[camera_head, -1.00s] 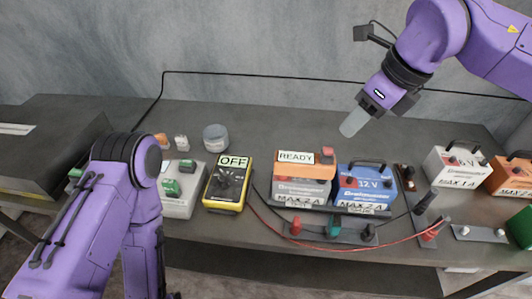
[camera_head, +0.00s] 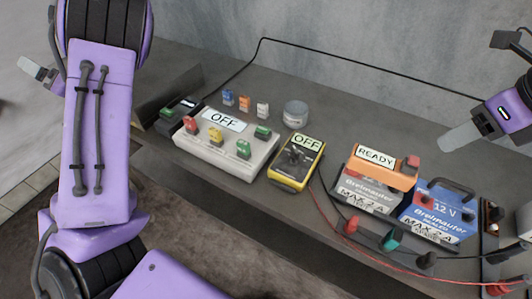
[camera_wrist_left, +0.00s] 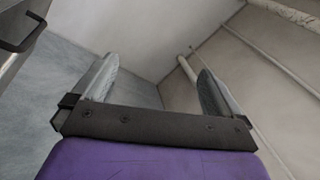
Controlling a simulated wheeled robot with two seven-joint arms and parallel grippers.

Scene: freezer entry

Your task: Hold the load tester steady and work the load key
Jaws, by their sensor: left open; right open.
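The load tester (camera_head: 376,165) is an orange box with a white READY panel (camera_head: 376,155) and a red key-like block (camera_head: 411,163) at its right end. It sits on a grey battery (camera_head: 368,190) labelled Breitmaier. My left gripper (camera_head: 38,71) is open and empty at the far left, well away from the tester.
A blue 12 V battery (camera_head: 436,213) stands close on the tester's right. A yellow meter (camera_head: 296,163) reading OFF stands to its left, then a grey switch box (camera_head: 228,150). Red and green clamps (camera_head: 390,240) and cables lie in front. The bench behind the tester is clear.

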